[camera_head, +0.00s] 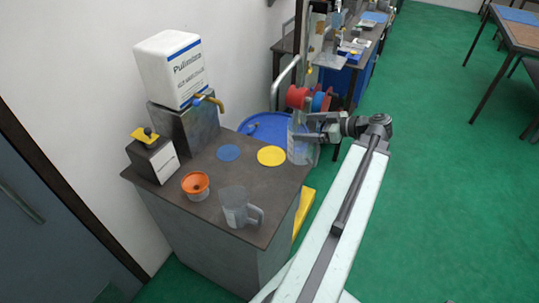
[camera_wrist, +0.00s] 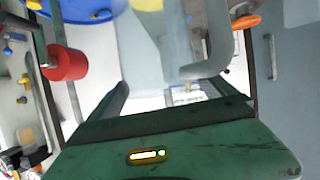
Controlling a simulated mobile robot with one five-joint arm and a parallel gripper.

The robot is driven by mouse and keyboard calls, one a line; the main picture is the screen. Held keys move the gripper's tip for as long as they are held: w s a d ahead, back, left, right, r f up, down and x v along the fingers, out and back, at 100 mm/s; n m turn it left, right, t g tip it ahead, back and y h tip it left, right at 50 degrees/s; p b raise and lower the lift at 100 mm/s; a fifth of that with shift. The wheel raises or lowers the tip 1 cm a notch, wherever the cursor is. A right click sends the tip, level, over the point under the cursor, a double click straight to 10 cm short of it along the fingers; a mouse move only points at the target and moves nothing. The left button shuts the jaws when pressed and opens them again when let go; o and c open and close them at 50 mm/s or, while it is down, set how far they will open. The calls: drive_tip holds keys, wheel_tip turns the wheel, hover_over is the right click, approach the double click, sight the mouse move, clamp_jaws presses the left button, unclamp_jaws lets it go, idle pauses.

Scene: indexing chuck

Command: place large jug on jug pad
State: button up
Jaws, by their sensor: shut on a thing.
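A tall clear jug (camera_head: 298,150), the larger of two in view, is held by my gripper (camera_head: 314,136), which is shut on it. The jug looks upright at the right edge of the cabinet top, beside the yellow round pad (camera_head: 271,156). I cannot tell whether its base touches anything. A blue round pad (camera_head: 228,153) lies left of the yellow one; both are bare. In the wrist view the held jug (camera_wrist: 178,40) fills the upper middle, blurred, with part of the yellow pad (camera_wrist: 148,4) at the top edge.
A smaller jug (camera_head: 234,208) and an orange funnel (camera_head: 196,185) stand on the cabinet top (camera_head: 222,174). A white canister (camera_head: 170,68) with a tap stands behind on a block. Red and blue reels (camera_head: 298,97) hang near my gripper. A blue drum (camera_head: 262,128) stands behind the cabinet.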

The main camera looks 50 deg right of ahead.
drive_tip(key=s+a+n+g+y, duration=0.1)
drive_tip(key=s+a+n+y, duration=0.25)
drive_tip(key=a, duration=0.35)
drive_tip(key=w+d+f+b, duration=0.1)
drive_tip(key=w+d, duration=0.2)
drive_tip(key=w, duration=1.1)
drive_tip(key=shift+d, duration=0.25)
drive_tip(key=f+b, duration=0.2)
drive_tip(key=w+f+b, duration=0.1)
drive_tip(key=f+b, duration=0.1)
drive_tip(key=shift+d+f, duration=0.1)
drive_tip(key=o, duration=1.6)
drive_tip(key=shift+m, duration=0.25)
drive_tip(key=p+v, duration=0.1)
drive_tip(key=v, duration=0.3)
drive_tip(key=p+v, duration=0.2)
drive_tip(key=v, duration=0.1)
drive_tip(key=r+p+v, duration=0.1)
drive_tip(key=p+v, duration=0.1)
drive_tip(key=v, duration=0.2)
drive_tip(key=shift+d+r, duration=0.1)
drive_tip(key=shift+d, duration=0.1)
drive_tip(key=shift+s+d, duration=0.1)
drive_tip(key=shift+s, duration=0.15)
